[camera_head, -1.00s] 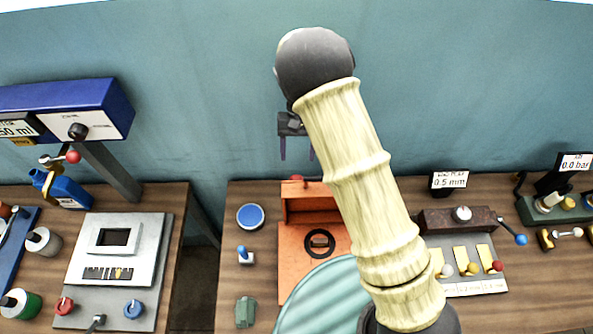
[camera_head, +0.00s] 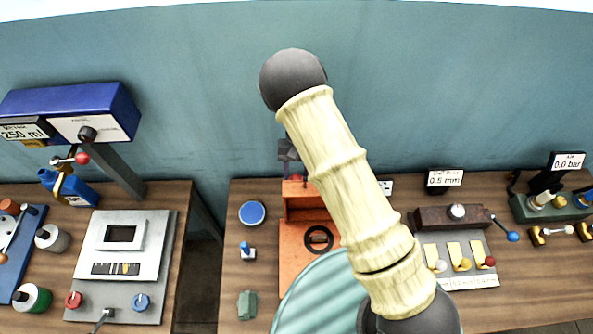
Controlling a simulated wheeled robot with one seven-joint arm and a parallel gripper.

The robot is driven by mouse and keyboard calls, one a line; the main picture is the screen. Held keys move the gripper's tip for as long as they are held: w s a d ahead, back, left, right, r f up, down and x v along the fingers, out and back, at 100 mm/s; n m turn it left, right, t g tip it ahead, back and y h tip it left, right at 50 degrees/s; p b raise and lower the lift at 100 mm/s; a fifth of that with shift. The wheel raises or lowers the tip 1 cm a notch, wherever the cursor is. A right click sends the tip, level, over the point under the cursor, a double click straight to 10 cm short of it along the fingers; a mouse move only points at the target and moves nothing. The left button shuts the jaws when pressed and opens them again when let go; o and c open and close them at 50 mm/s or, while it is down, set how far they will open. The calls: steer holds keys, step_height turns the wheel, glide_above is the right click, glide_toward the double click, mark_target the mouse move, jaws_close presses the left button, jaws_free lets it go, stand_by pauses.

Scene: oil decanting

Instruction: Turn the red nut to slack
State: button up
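No part in view can be clearly made out as the red nut. A small red piece (camera_head: 296,178) stands at the top of the orange fixture (camera_head: 291,262) on the middle bench. A red knob (camera_head: 74,299) sits on the grey panel at the left. My gripper (camera_head: 288,157) is a small dark shape just above the back of the orange fixture, partly behind my pale arm. Its fingertips are not clear, and I cannot tell whether it touches the red piece.
The left bench holds a blue dispenser (camera_head: 72,112) with a red-balled lever. A blue disc (camera_head: 252,213), a blue-capped part (camera_head: 247,252) and a green block (camera_head: 247,305) stand left of the fixture. To the right are a gauge block (camera_head: 440,219) and coloured-ball keys.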

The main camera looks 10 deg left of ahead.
steer(key=c, duration=0.5)
steer(key=shift+w+f+y+b, duration=0.1)
steer(key=shift+y+b, duration=0.4)
steer(key=shift+b, duration=0.55)
steer(key=shift+w+d+f+n+g+y+b, duration=0.15)
steer(key=shift+n+g+y+b, duration=0.35)
steer(key=shift+y+b, duration=1.4)
steer(key=shift+s+d+r+n+g+y+b, duration=0.15)
steer(key=shift+n+g+y+b, duration=0.5)
steer(key=shift+b, duration=2.2)
steer(key=shift+w+d+f+n+g+y+b, duration=0.2)
steer(key=shift+g+y+b, duration=0.25)
steer(key=shift+y+b, duration=1.5)
steer(key=shift+a+r+h+b, duration=0.1)
steer(key=shift+r+h+b, duration=0.05)
steer(key=shift+h+b, duration=0.3)
steer(key=o, duration=1)
steer(key=shift+s, duration=0.1)
steer(key=shift+c, duration=0.2)
